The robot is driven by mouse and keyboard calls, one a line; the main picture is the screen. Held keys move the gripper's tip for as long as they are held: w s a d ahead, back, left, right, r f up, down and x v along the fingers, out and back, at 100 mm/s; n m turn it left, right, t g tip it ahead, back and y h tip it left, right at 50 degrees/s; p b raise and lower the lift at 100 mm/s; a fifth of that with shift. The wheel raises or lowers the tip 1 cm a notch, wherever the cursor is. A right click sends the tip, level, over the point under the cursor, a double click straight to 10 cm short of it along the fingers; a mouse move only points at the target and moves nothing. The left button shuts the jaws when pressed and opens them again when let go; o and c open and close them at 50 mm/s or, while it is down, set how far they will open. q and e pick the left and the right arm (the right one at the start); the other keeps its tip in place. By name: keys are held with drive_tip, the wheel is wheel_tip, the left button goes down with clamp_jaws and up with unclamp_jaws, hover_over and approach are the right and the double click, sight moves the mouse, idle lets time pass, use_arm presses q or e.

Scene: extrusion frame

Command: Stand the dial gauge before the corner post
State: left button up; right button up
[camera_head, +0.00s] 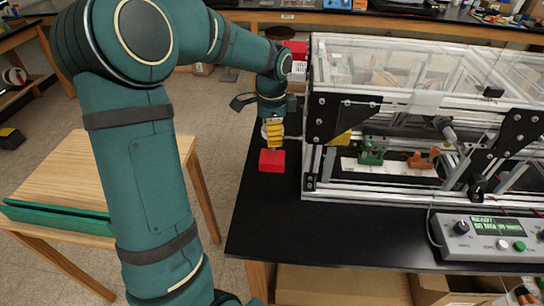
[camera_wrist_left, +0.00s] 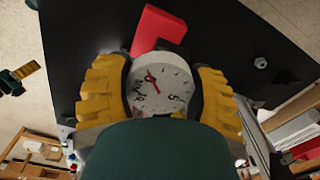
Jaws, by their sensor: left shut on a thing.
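My left gripper (camera_head: 274,132) is shut on the dial gauge, with its yellow fingers on both sides of the round body. The white dial gauge (camera_wrist_left: 160,88), with a red needle, faces the camera in the left wrist view; the fingers mostly hide it in the head view. A red block (camera_head: 272,160) is directly below the fingers, near the table's left side; it also shows beyond the gauge (camera_wrist_left: 155,28). I cannot tell whether block and gauge are joined. The corner post (camera_head: 313,135) of the aluminium frame stands upright just right of the gripper. My right gripper is not in view.
The clear-walled frame fills the right of the black table (camera_head: 330,222). Green (camera_head: 371,154) and orange (camera_head: 423,159) clamps are inside it. A control box (camera_head: 490,238) lies at front right. The table's front left is clear. A wooden side table (camera_head: 80,170) stands left.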

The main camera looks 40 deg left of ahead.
sight(272, 155)
use_arm(q)
drive_tip(key=shift+f+b, duration=0.55)
drive_tip(key=shift+f, duration=3.45)
drive_tip(key=shift+f, duration=0.1)
drive_tip(key=o, duration=1.3)
wheel_tip(272, 155, up, 12)
drive_tip(key=shift+r+p, duration=0.15)
drive_tip(key=shift+p, duration=0.8)
